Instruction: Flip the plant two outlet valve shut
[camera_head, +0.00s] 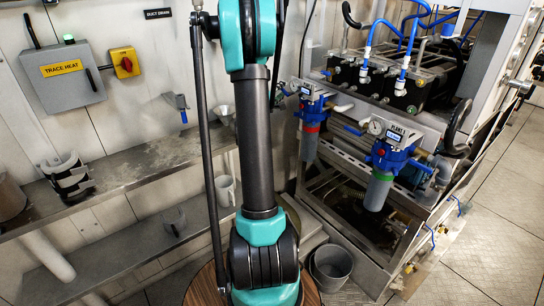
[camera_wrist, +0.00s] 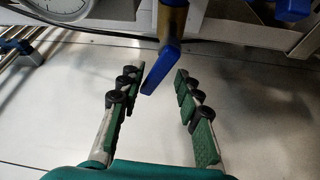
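In the wrist view a blue valve lever (camera_wrist: 162,67) hangs from a brass-coloured valve stem (camera_wrist: 172,20), slanting down and to the left. My gripper (camera_wrist: 157,84) is open. The lever's lower end shows between its two green-padded fingers, with a gap on each side in the picture. In the head view two blue filter housings stand on the skid: one at the left (camera_head: 308,103) and one at the right (camera_head: 390,158) with a label that seems to read PLANT 1. My gripper is out of sight there, and I cannot tell which lever the wrist camera shows.
A round gauge (camera_wrist: 55,6) is at the wrist view's upper left, near metal pipes (camera_wrist: 15,42). Another blue part (camera_wrist: 292,8) is at upper right.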

